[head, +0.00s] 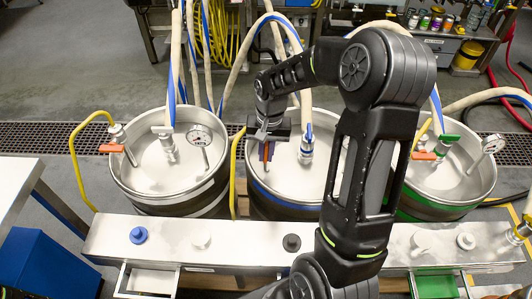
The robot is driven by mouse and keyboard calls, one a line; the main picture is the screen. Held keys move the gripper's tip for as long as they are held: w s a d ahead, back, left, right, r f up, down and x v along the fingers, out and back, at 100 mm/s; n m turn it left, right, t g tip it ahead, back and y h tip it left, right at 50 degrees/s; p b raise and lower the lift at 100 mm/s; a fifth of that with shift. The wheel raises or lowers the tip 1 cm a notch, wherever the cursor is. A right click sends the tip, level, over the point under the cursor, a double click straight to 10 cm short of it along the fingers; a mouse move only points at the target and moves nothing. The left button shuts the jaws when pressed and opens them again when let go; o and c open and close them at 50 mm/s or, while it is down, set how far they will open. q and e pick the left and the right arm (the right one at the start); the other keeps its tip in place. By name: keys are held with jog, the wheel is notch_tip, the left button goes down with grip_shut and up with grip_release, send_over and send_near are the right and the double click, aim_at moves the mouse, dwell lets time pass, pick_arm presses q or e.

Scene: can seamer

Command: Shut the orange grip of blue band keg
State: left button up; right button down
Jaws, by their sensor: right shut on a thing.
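The blue band keg (262,197) is the middle one of three steel kegs, with a blue stripe around its side. Its orange grip (266,153) shows as a small piece below my right gripper, and most of it is hidden. My right gripper (269,146) points down over the left part of this keg's top and is shut on the orange grip. A hose fitting (306,150) with a blue mark stands just right of the gripper. My right arm covers the right part of the keg. My left gripper is not in view.
A white band keg (190,200) stands left and a green band keg (437,208) right, each with an orange grip, a gauge and hoses. Hoses rise behind my gripper. A steel ledge (170,234) with knobs and open drawers runs in front.

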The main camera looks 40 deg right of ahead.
jog(key=shift+d+f+t+y+b, duration=0.15)
jog(key=shift+t+y+b, duration=0.45)
jog(key=shift+y+b, duration=0.1)
jog(key=t+y+b, duration=0.3)
jog(key=b, duration=0.6)
jog(key=shift+f+y, duration=0.15)
jog(key=shift+y, duration=0.25)
jog(key=shift+r+t+y+b, duration=0.3)
jog(key=shift+t+y+b, duration=0.2)
jog(key=shift+b, duration=0.45)
jog(key=c, duration=1.5)
grip_release()
jog(key=shift+p+v, duration=0.3)
jog(key=shift+v, duration=3.55)
